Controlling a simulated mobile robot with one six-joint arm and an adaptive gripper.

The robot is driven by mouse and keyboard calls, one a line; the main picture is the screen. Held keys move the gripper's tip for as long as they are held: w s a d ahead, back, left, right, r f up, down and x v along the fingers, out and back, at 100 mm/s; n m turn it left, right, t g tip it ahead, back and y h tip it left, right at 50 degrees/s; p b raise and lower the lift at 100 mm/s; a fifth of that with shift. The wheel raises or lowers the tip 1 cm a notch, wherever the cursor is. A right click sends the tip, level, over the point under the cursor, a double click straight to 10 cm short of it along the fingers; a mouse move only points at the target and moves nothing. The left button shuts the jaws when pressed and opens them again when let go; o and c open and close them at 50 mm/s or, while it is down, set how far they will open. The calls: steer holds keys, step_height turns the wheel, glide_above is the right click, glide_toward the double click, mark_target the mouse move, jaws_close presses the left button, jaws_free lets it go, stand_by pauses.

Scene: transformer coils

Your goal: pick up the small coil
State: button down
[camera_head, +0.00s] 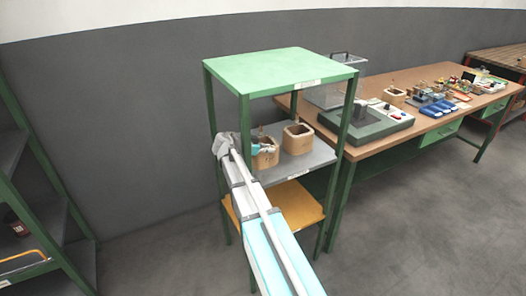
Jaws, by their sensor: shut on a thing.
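The small coil (266,158), a tan square block with an opening, is at the left of the grey middle shelf of a green rack. My arm reaches in from below to the rack's left post. My gripper (257,147) is at the small coil's upper left side and shut on it. The fingers are small and partly hidden by the post and my own arm. I cannot tell whether the coil touches the shelf. A second tan coil (297,139) stands upright just to its right on the same shelf.
The green rack top (280,69) is above the coils, and posts stand at its corners. An orange lower shelf (300,206) is below. A workbench (432,78) at the right carries a grey-green device (366,122), another tan coil (394,97) and several small items.

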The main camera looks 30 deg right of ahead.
steer(key=shift+r, duration=0.2)
step_height(320, 180, up, 10)
steer(key=p, duration=1)
steer(key=shift+f, duration=0.2)
stand_by(0.3)
steer(key=shift+w, duration=0.1)
